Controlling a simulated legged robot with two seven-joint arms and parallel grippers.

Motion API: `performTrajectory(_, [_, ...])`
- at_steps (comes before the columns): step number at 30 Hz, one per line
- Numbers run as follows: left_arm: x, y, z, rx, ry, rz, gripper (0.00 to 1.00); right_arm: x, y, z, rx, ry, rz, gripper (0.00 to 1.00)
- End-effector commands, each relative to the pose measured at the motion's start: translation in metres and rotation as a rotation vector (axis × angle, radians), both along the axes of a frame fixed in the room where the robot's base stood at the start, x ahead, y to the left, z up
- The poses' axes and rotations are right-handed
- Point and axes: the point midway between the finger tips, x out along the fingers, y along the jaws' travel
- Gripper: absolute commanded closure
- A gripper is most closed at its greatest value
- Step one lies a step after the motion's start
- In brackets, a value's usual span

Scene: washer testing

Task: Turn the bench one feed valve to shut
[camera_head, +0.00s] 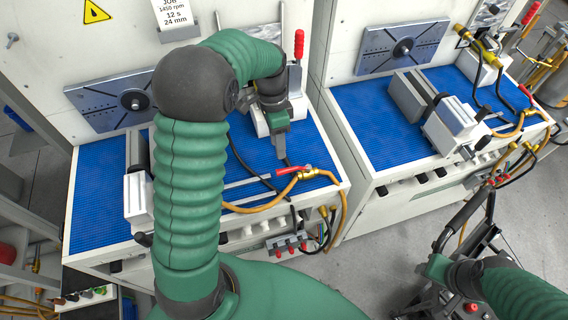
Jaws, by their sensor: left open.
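A brass feed valve (307,173) with a red lever (291,170) sits at the front right edge of the left bench (90,205). Orange hoses join it; its lever points left. No bench number is legible, so I cannot tell which bench is one. A similar valve (529,111) with a red lever (525,92) is on the right bench (375,115). My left gripper (274,147) is open and empty above the left bench, up and left of the nearer valve, not touching it. My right gripper (431,268) is low at the right; its fingers are unclear.
A white clamp block (138,200) stands on the left bench, partly behind my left arm. An upright red handle (299,44) rises behind my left gripper. Black cables (240,155) cross the blue mat. A grey vise (452,122) is on the right bench. Floor (375,255) shows between.

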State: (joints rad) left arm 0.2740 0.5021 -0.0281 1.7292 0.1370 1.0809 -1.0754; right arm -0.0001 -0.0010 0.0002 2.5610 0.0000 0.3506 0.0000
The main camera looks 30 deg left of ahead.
Motion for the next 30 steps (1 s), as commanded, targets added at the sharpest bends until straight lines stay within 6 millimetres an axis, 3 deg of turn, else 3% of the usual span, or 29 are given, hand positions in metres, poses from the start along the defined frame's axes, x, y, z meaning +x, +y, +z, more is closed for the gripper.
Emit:
performTrajectory(6, [-0.007, -0.013, -0.056, 0.001, 0.006, -0.002, 0.58, 0.0, 0.0, 0.004, 0.0, 0.0, 0.0, 0.51])
performTrajectory(12, [-0.012, -0.017, -0.088, 0.002, 0.001, 0.0, 0.58, 0.0, 0.0, 0.006, 0.0, -0.001, 0.0, 0.51])
performTrajectory(23, [-0.011, -0.017, -0.097, 0.001, 0.0, 0.0, 0.59, 0.0, 0.0, 0.006, 0.0, -0.001, 0.0, 0.51])
performTrajectory(30, [-0.012, -0.017, -0.097, 0.002, -0.001, 0.0, 0.91, 0.0, 0.0, 0.006, 0.0, -0.001, 0.0, 0.51])
